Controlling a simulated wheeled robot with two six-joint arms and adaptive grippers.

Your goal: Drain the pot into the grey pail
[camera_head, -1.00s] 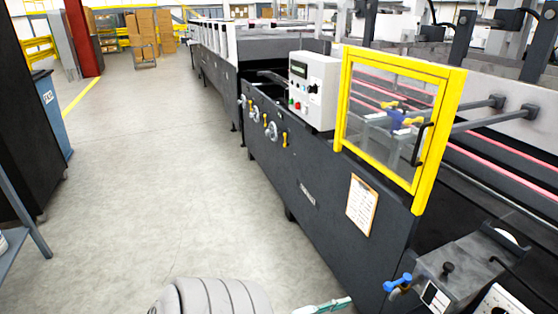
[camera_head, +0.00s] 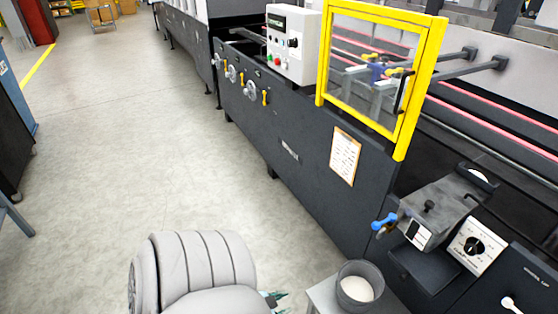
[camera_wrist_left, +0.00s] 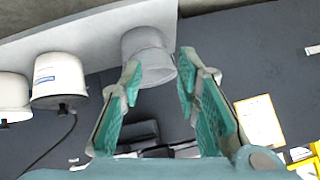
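The grey pail (camera_head: 350,292) stands on a light grey surface at the bottom right of the head view. Its inside shows a pale disc; I cannot tell whether that is contents or the bottom. It also shows in the left wrist view (camera_wrist_left: 148,45), beyond the fingers. The pot, a grey metal box (camera_head: 450,208), is mounted on the machine above and right of the pail, with a blue-handled valve (camera_head: 384,222) on its left side. My left gripper (camera_head: 277,298) is left of the pail, apart from it. Its teal fingers (camera_wrist_left: 158,88) are open and empty. My right gripper is out of view.
White tubs (camera_wrist_left: 58,75) stand beside the pail in the wrist view. A dark tray (camera_head: 415,268) juts out below the pot. A white dial panel (camera_head: 478,246) is to its right. The yellow guard (camera_head: 428,80) rises behind. The floor (camera_head: 130,130) on the left is clear.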

